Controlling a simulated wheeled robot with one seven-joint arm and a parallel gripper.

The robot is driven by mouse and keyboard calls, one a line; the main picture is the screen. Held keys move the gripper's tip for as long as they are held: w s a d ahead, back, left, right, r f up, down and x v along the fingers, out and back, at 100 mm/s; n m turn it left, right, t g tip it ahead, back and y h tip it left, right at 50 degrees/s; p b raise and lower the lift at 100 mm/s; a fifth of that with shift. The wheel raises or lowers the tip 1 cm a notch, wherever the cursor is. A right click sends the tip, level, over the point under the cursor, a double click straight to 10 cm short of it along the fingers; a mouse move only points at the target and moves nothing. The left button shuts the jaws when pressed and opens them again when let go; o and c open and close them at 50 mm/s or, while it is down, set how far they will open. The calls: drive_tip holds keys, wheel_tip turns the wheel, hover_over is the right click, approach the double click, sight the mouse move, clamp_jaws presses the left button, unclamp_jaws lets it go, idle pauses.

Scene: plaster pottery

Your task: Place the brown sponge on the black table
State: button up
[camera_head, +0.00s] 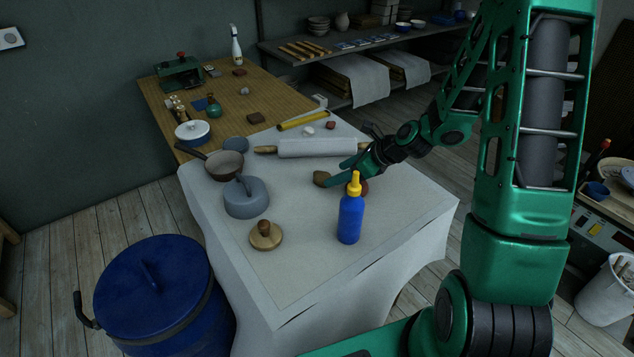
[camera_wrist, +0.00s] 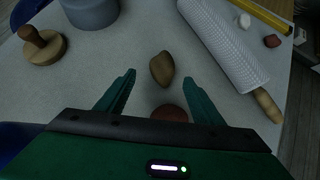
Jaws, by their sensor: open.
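A brown, rounded, pointed lump (camera_head: 321,179), which may be the sponge, lies on the pale grey tabletop (camera_head: 300,245). In the wrist view this brown lump (camera_wrist: 162,69) is just beyond and between my fingertips. A reddish-brown round piece (camera_wrist: 169,112) lies nearer my palm, partly hidden by my gripper; it also shows behind the blue bottle in the head view. My gripper (camera_wrist: 158,78) is open and empty, with one finger on each side. In the head view my gripper (camera_head: 343,170) is low over the table. I cannot make out a clearly black table.
A blue bottle with yellow cap (camera_head: 350,215) stands upright close to my gripper. A rolling pin (camera_head: 312,148) lies behind. A wooden table (camera_head: 220,95) adjoins behind.

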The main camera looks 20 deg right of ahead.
sight(327, 177)
drive_tip(key=shift+x, duration=3.25)
drive_tip(key=shift+d, duration=0.1)
drive_tip(key=c, duration=1.2)
